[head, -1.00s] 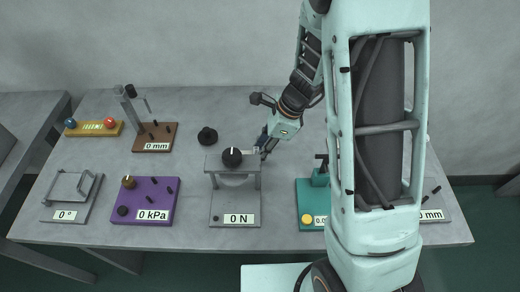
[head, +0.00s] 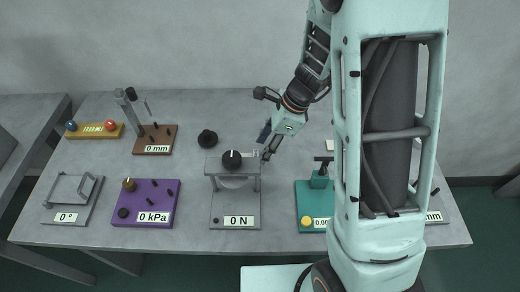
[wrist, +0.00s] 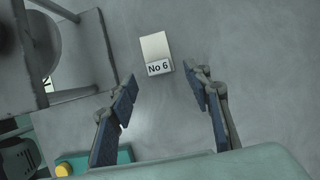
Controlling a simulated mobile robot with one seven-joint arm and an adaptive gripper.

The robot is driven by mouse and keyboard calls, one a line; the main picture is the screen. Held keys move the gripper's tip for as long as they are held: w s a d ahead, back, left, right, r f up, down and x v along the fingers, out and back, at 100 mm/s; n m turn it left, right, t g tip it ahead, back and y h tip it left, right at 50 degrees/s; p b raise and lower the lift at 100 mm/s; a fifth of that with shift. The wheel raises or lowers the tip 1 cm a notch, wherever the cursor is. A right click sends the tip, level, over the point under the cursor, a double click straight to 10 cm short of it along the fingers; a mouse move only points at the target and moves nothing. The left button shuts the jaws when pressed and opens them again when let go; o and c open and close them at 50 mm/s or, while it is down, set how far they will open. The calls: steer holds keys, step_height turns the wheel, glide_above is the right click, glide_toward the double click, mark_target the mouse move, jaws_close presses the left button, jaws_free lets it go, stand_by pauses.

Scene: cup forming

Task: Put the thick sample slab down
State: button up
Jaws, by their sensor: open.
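A flat, pale slab marked "No 6" (wrist: 154,45) lies on the grey table in the wrist view. It is beyond my gripper (wrist: 162,90), roughly in line with the gap between its fingers and apart from both. The fingers are spread wide with nothing between them. In the head view, my gripper (head: 266,142) is just right of and behind the grey "0 N" press (head: 236,205).
The teal device with a yellow button (head: 313,207) stands right of the press; a small pale piece (head: 330,145) lies behind it. A black knob (head: 207,138), purple "0 kPa" box (head: 147,203) and brown "0 mm" stand (head: 155,140) are left. The table's back middle is clear.

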steer(key=p+v, duration=0.1)
steer(key=v, duration=0.8)
steer(key=shift+c, duration=0.3)
steer(key=f+y+b, duration=0.1)
steer(key=f+b, duration=0.1)
steer(key=b, duration=0.1)
steer(key=f+y+b, duration=0.2)
steer(key=b, duration=0.1)
steer(key=a+f+y+b, duration=0.1)
steer(key=f+b, duration=0.1)
steer(key=b, duration=0.1)
steer(key=shift+f, duration=0.4)
steer(key=b+x, duration=0.1)
steer(key=x, duration=0.4)
steer(key=shift+f, duration=0.1)
steer(key=c, duration=1.1)
